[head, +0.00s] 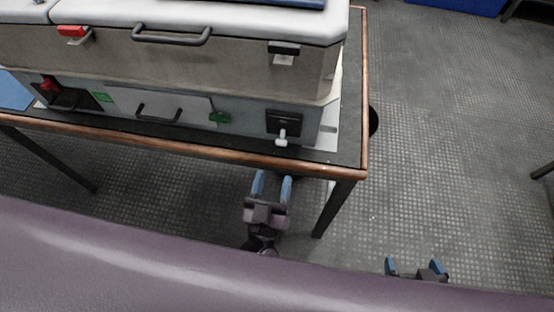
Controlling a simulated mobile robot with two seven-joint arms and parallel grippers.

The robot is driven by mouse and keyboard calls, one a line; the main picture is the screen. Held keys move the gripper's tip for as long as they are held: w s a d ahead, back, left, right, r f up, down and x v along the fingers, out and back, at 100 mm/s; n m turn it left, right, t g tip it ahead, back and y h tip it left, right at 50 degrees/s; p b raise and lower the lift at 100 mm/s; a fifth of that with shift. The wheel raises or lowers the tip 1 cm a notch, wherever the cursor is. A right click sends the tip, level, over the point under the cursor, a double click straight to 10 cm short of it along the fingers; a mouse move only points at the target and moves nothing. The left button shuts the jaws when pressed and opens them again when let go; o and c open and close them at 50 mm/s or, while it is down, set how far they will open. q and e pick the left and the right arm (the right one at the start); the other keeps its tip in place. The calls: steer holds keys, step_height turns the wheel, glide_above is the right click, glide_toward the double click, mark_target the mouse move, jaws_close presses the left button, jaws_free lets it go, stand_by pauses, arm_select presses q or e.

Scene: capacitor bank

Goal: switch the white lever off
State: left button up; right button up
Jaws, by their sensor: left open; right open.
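The white lever (281,139) sticks out from a dark switch plate (284,122) low on the right part of the grey cabinet's front. Its white tip points down and toward me. My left gripper (272,180) is open and empty, a short way below the lever in the picture, in front of the table edge and apart from the lever. Its blue fingertips point toward the table. My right gripper (415,266) is open and empty at the lower right, far from the cabinet. My purple body hides much of both arms.
The cabinet (235,103) stands on a dark table with a wooden edge (180,145). It has a red switch (49,84), a handle (160,114) and a green part (219,117). An upper case (230,65) overhangs its front. The floor (440,150) to the right is clear.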

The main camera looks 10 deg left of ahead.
arm_select(q)
steer(key=shift+v, duration=1.2)
steer(key=s+a+m+g+p, duration=0.1)
steer(key=s+a+g, duration=0.3)
steer(key=a, duration=0.6)
steer(key=s+a+m+g+p, duration=0.2)
steer(key=s+a+g+p, duration=0.2)
steer(key=a+g, duration=0.3)
steer(key=s+a, duration=0.1)
steer(key=a, duration=0.3)
steer(key=shift+s+f+y+p, duration=0.2)
steer(key=shift+f+y+p, duration=0.15)
steer(key=shift+f+y, duration=0.05)
arm_select(e)
steer(key=shift+t, duration=0.3)
step_height(320, 180, up, 4)
steer(key=shift+s+d+r, duration=0.1)
steer(key=shift+r, duration=0.15)
